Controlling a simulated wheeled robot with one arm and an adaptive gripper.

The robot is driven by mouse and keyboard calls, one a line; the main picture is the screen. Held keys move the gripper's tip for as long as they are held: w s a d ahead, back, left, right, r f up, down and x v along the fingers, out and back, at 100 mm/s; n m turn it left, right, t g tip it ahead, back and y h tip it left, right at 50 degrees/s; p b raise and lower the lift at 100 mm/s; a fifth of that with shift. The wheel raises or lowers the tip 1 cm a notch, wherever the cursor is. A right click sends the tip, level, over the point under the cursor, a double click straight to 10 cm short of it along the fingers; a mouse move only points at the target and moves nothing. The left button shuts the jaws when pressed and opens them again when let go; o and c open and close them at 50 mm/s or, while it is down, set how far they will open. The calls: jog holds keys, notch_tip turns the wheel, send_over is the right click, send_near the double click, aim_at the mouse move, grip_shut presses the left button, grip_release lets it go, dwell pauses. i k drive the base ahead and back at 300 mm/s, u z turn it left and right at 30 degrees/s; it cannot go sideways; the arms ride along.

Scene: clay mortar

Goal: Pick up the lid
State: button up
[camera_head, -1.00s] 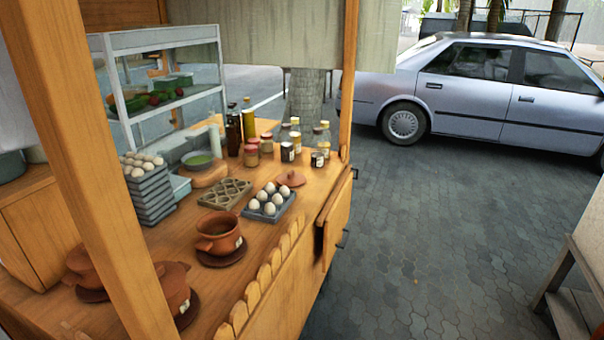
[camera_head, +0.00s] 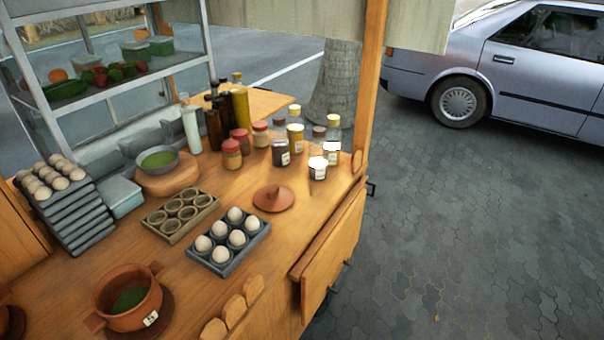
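A round reddish-brown clay lid (camera_head: 273,198) with a small knob on top lies on the wooden counter (camera_head: 316,222). It is to the right of the egg tray, near the counter's right edge, and nothing covers it. A clay pot (camera_head: 130,298) with two handles and green contents stands on a round base at the lower left. My gripper is not in view.
A tray of eggs (camera_head: 229,242) and a moulded pan (camera_head: 181,214) are left of the lid. Several jars (camera_head: 281,152) and bottles stand behind it. A wooden post (camera_head: 369,75) rises at the counter's back right corner. Open paving (camera_head: 440,220) lies to the right.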

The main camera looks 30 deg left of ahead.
aim_at(273, 198)
jog(key=i, duration=1.25)
jog(key=u, duration=3.7)
